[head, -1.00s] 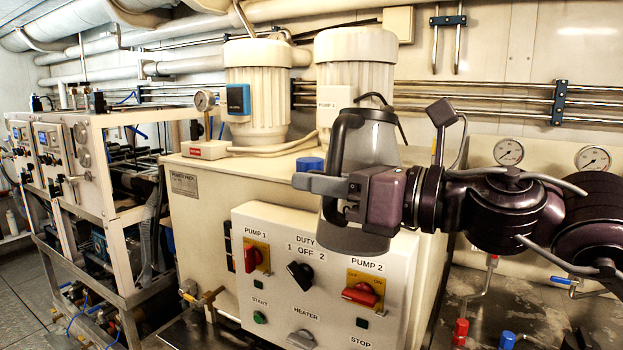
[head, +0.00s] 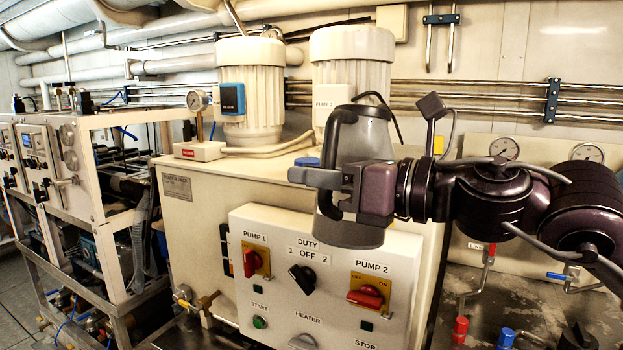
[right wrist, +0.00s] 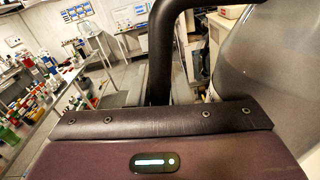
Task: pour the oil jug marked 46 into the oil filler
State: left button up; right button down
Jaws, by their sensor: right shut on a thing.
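A grey translucent jug (head: 366,140) with a dark handle hangs in front of the tank, above the panel's top edge. It looks close to upright, and no number shows on it. My right gripper (head: 325,180) is shut on the jug's handle. In the right wrist view, the dark handle (right wrist: 161,50) rises behind the gripper and the jug's grey wall (right wrist: 270,70) fills the right side. My left gripper is out of view.
The cream tank (head: 200,215) carries two pump motors (head: 252,92) and a gauge (head: 197,100). The switch panel (head: 330,240) stands in front, below the jug. A metal frame (head: 110,200) stands at the left. Pipes line the back wall.

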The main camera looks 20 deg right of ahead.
aim_at(343, 131)
jog(key=shift+m, duration=0.9)
jog(key=shift+w+d+r+p, duration=0.15)
jog(key=shift+w+d+r, duration=0.15)
jog(key=shift+w+d, duration=0.4)
jog(key=shift+w+d+r+p, duration=0.1)
jog(key=shift+w+d+r, duration=0.2)
jog(key=shift+w+d, duration=0.35)
jog(key=shift+w+d+r+p, duration=0.15)
jog(key=shift+w+d+r, duration=0.25)
jog(key=shift+d, duration=0.45)
jog(key=shift+w+d+m+p, duration=0.3)
jog(key=shift+w+d+m, duration=0.3)
jog(key=shift+w+d, duration=0.15)
jog(key=shift+s+r+m, duration=0.15)
jog(key=shift+r+m, duration=0.1)
jog(key=shift+m, duration=0.25)
jog(key=shift+r, duration=0.15)
jog(key=shift+d+r+m+p, duration=0.1)
jog(key=shift+r+m+p, duration=0.3)
jog(key=shift+r+p, duration=0.45)
